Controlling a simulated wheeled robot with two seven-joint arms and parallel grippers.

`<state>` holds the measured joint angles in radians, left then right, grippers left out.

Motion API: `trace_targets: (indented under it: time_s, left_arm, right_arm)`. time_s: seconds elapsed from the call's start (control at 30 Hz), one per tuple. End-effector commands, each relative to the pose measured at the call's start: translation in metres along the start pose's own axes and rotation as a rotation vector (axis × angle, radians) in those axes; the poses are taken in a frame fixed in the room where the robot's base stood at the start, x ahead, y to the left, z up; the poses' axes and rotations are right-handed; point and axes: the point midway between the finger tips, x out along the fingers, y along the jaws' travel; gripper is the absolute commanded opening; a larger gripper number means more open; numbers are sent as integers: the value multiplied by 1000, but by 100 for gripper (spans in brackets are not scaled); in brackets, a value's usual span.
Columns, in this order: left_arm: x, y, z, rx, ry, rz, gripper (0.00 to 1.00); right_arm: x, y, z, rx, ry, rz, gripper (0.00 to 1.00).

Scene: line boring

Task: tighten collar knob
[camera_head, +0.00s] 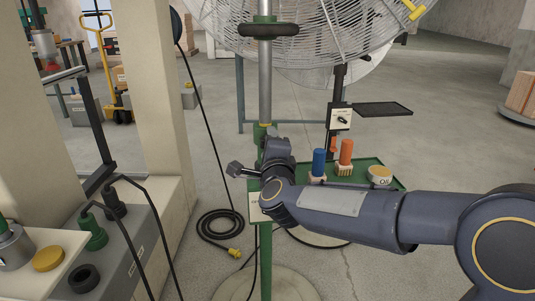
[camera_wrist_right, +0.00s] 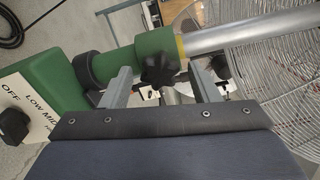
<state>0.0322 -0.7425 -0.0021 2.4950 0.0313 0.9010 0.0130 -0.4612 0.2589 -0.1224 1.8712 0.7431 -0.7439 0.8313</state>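The black star-shaped collar knob (camera_wrist_right: 158,70) sits on the green collar (camera_wrist_right: 150,52) of the fan's stand in the right wrist view. My right gripper (camera_wrist_right: 160,76) is open, with one finger on each side of the knob. Gaps show between the knob and both fingers. In the head view my right arm reaches in from the right to the green collar (camera_head: 262,131) on the pole. There the right gripper (camera_head: 274,150) hides the knob. My left gripper is in neither view.
A large caged fan (camera_head: 310,30) stands above the collar. A labelled speed switch box (camera_wrist_right: 45,95) is close to the gripper. A black cable (camera_head: 220,225) lies coiled on the floor.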

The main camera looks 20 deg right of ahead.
Motion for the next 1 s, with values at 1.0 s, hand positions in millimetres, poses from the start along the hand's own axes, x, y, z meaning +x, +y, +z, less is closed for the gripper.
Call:
trace_targets:
  time_s: [1.0]
  left_arm:
    - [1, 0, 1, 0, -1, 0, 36]
  right_arm:
    - [-70, 1, 0, -6, 0, 0, 55]
